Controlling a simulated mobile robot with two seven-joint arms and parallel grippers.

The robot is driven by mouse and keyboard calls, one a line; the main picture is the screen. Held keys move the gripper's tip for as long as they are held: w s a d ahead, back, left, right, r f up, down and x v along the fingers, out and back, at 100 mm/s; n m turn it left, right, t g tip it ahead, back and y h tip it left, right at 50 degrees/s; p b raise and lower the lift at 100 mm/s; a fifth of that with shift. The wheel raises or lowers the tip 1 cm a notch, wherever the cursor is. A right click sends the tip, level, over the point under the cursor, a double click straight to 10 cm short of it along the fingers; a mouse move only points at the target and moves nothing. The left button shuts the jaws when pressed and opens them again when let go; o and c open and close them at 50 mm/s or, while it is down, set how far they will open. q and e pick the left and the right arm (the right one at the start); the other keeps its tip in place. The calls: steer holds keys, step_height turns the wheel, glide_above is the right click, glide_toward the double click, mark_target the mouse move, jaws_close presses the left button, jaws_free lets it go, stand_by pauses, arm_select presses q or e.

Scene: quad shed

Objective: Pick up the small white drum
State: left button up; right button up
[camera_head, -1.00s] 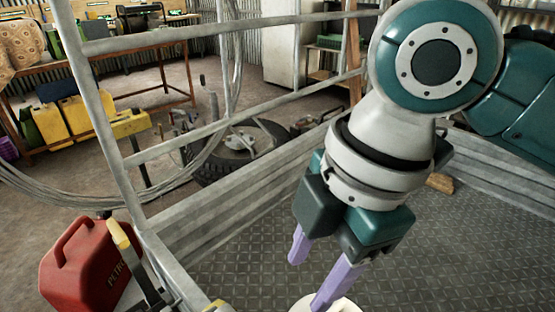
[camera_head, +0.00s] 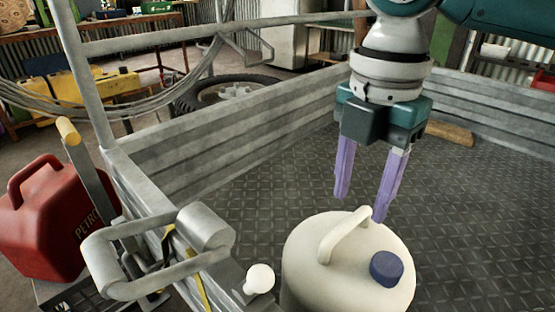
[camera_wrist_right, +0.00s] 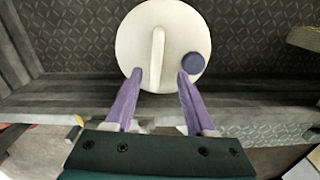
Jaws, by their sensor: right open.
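The small white drum (camera_head: 318,262) stands upright on the dark tread-plate floor, low in the head view. It has a raised white handle on top and a dark blue cap to the right of it. My right gripper (camera_head: 361,207) is open and empty, with its purple fingers pointing down just above and behind the drum's top. In the right wrist view the drum (camera_wrist_right: 135,45) lies beyond the fingertips, and the gripper (camera_wrist_right: 158,74) has one finger on each side of the handle's near end. I cannot tell whether the fingers touch it. My left gripper is not in view.
Grey metal side walls (camera_head: 240,140) and a rail frame bound the tread-plate bed. A latch handle (camera_head: 165,250) and a white knob (camera_head: 259,279) are left of the drum. A red petrol can (camera_head: 50,215) stands outside at left. A wooden block (camera_head: 450,132) lies at the back.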

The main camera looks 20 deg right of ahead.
mark_target(350, 220)
steer(key=f, duration=0.2)
steer(key=f+b, duration=0.1)
steer(key=f, duration=0.1)
steer(key=f+b, duration=0.1)
steer(key=f, duration=0.1)
steer(key=shift+w+a+f, duration=0.15)
steer(key=shift+w+a, duration=0.05)
steer(key=shift+a, duration=0.05)
jaws_close()
stand_by(1.1)
